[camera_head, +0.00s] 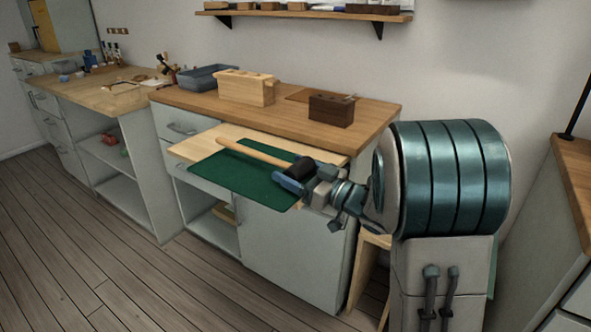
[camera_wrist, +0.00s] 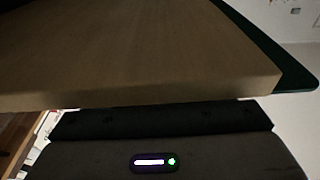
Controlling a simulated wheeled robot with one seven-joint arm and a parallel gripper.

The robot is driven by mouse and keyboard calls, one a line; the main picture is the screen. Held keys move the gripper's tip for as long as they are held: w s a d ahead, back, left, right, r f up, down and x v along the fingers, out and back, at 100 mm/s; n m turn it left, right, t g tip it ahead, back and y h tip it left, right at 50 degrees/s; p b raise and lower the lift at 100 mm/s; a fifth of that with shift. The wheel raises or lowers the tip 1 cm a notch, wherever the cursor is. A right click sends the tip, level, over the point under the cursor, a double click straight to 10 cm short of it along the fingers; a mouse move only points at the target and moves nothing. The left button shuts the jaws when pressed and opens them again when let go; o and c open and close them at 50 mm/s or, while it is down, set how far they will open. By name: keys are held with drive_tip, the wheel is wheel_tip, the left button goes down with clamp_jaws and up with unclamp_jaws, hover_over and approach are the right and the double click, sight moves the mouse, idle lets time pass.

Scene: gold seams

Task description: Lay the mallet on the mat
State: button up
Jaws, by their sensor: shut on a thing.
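The mallet has a pale wooden handle (camera_head: 255,152) and a dark head (camera_head: 301,167). It shows in the head view over the green mat (camera_head: 235,175), handle pointing to the back left. My gripper (camera_head: 291,179) is at the mat's right end, shut on the mallet near its head; the jaws partly hide the grip. I cannot tell whether the mallet touches the mat or is slightly above it. The wrist view shows a close tan wooden surface (camera_wrist: 140,50), with a dark green edge (camera_wrist: 275,55) along its right.
The mat lies on a pale pull-out board (camera_head: 190,150) and hangs past its front edge. On the worktop (camera_head: 190,99) behind stand a pale wooden block (camera_head: 245,88), a dark block (camera_head: 331,109) and a grey-blue bin (camera_head: 210,77). The mat's left part is clear.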

drive_tip(key=o, duration=1.2)
drive_tip(key=p+v, duration=0.1)
drive_tip(key=v, duration=1.2)
drive_tip(key=shift+s+d, duration=0.25)
drive_tip(key=shift+d, duration=0.05)
